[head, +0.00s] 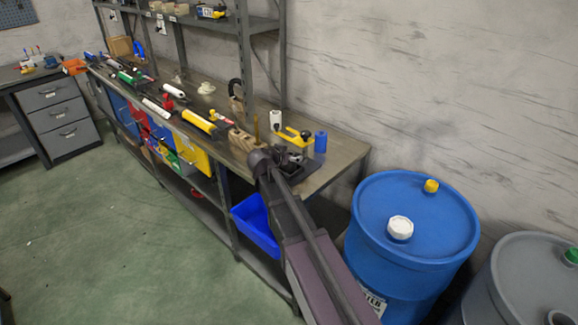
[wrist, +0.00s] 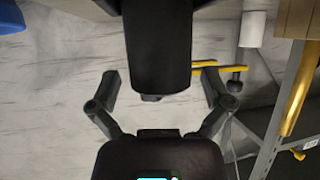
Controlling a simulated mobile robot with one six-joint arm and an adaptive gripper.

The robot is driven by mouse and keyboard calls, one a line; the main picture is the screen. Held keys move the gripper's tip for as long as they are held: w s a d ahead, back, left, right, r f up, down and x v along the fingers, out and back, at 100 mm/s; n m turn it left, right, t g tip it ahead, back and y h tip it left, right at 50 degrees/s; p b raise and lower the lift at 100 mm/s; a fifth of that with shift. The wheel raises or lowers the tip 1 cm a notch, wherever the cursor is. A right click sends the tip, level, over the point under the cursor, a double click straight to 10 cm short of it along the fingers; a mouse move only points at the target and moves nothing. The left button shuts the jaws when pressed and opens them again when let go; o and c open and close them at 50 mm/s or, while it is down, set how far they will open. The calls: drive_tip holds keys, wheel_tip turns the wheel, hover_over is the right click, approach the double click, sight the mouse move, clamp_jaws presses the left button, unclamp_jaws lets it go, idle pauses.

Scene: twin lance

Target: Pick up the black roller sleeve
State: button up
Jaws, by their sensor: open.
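In the wrist view a black upright cylinder, which looks like the black roller sleeve (wrist: 158,45), fills the top middle. A small dark knob shows at its lower end. My gripper (wrist: 160,78) is open, with one finger on each side of the cylinder and a visible gap on both sides. In the head view my gripper (head: 290,156) is over the near right end of the workbench, and it and my arm largely hide the sleeve there. A white sleeve (head: 276,118) and a blue sleeve (head: 320,142) stand close by.
A yellow tool (head: 296,137) lies between the white and blue sleeves; yellow bars (wrist: 230,70) show right of the fingers in the wrist view. Paint rollers and wooden blocks (head: 242,138) crowd the workbench (head: 340,152) to the left. A blue drum (head: 415,220) stands right of it.

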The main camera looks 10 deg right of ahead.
idle(0.4)
drive_tip(key=c, duration=1.2)
drive_tip(key=shift+r, duration=0.15)
drive_tip(key=s+a+r+p, duration=0.2)
drive_tip(key=s, duration=0.5)
drive_tip(key=s+a+r+p, duration=0.2)
drive_tip(key=s+p, duration=0.1)
drive_tip(key=s, duration=0.5)
drive_tip(key=shift+s+a+r, duration=0.15)
drive_tip(key=shift+a+r, duration=0.2)
drive_tip(key=shift+r, duration=0.05)
